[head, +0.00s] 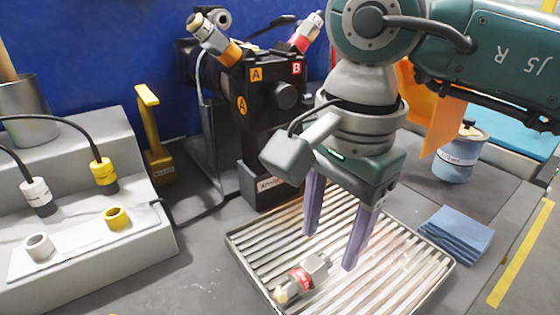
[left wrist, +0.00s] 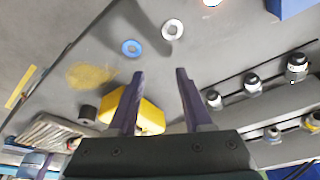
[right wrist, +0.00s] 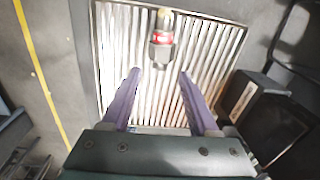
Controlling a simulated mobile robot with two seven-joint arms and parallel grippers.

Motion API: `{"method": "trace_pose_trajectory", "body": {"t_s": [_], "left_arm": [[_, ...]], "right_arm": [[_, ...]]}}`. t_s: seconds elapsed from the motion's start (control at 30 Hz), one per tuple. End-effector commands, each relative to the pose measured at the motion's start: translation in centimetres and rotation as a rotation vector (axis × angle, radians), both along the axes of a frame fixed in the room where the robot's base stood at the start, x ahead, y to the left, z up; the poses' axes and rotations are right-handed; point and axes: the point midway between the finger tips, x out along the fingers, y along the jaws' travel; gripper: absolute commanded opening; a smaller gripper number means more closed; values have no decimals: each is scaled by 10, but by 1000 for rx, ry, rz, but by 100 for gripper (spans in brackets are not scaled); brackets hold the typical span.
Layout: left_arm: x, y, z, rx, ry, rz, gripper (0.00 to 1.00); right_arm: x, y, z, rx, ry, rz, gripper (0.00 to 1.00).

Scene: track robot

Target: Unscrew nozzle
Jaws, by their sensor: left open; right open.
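A nozzle with a red band (head: 302,278) lies on the ribbed metal tray (head: 440,268) in the head view. It also shows in the right wrist view (right wrist: 162,38), just beyond my fingertips. My right gripper (head: 329,250) is open and empty above the tray, pointing down. In the right wrist view its two purple fingers (right wrist: 158,73) are spread, with the nozzle roughly in line with the gap. An orange-banded nozzle (head: 217,42) and a red-banded one (head: 305,33) sit on the black machine marked A and B (head: 272,95). My left gripper (left wrist: 160,73) is open, seen only in the left wrist view.
A grey stepped stand (head: 80,190) with cabled connectors and rings is at the left. A yellow upright tool (head: 152,130) stands beside it. A folded blue cloth (head: 455,235) and a blue canister (head: 458,155) are at the right. A yellow block (left wrist: 150,115) shows behind my left fingers.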

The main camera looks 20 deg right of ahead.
Motion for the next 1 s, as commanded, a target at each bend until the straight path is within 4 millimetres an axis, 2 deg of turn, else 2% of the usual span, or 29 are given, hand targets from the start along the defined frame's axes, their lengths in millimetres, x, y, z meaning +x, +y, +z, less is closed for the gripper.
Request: {"method": "trace_pose_trajectory", "body": {"t_s": [0.1,0.2,0.6,1.0], "left_arm": [[0,-1,-1,-4,1,3,50],[0,-2,-2,-7,0,5,50],[0,-2,-2,-8,0,6,50],[0,0,-2,0,0,1,50]], "right_arm": [[0,1,-19,0,3,0,61],[1,1,-30,1,3,-1,61],[2,1,-37,0,-1,2,60],[2,1,-36,0,-1,1,15]]}}
